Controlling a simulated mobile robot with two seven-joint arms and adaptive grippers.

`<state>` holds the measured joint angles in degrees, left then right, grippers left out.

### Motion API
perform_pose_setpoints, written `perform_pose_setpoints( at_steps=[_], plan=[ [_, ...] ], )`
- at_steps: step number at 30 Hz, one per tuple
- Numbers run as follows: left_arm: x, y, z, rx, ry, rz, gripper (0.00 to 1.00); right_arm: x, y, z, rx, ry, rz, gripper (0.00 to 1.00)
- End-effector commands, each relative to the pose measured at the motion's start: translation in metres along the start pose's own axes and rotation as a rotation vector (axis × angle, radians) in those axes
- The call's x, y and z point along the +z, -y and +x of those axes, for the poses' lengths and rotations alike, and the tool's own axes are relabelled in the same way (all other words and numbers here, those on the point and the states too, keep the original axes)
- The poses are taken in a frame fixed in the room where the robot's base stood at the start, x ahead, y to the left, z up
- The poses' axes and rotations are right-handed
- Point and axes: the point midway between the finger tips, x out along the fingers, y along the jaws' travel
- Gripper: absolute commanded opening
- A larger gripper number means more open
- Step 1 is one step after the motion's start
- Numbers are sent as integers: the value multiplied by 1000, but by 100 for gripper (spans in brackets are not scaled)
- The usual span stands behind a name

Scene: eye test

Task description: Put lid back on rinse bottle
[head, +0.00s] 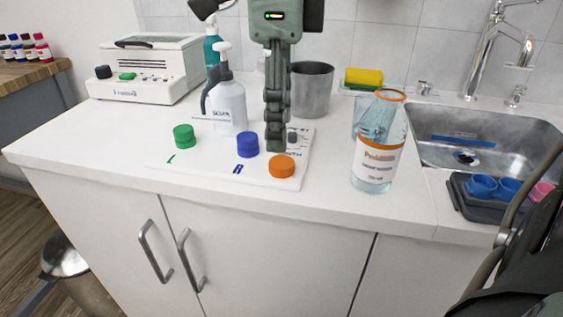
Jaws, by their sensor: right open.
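The clear rinse bottle (374,172) stands upright on the counter, right of centre. It has an orange-banded label and an orange ring around its open top. An orange lid (282,167) lies on the front right of a white board (205,168), apart from the bottle. A blue lid (248,144) and a green lid (184,136) sit left of it. My right gripper (276,147) points down, open, just behind and left of the orange lid in the picture. Its fingers overlap in this view, and I cannot tell whether they touch anything. My left gripper is not in view.
A white pump bottle (228,105) and a grey cup (312,90) stand behind the lids. A white machine (150,70) is at the back left. A sink (470,135) and a dark tray with cups (475,205) are at the right. The counter's front left is clear.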

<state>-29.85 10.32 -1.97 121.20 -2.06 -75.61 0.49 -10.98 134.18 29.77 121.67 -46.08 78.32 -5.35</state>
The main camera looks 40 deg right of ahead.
Motion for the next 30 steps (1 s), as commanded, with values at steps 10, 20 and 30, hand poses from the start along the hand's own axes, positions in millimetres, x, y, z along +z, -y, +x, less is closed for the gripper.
perform_pose_setpoints(
  at_steps=[10, 20, 30],
  plan=[
    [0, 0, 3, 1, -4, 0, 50, -5, -5, 36, 3, -2, -1, 55],
    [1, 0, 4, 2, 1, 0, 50, -4, -5, 52, 0, 2, 1, 55],
    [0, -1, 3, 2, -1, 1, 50, -4, -4, 52, 0, 1, 0, 37]
  ],
)
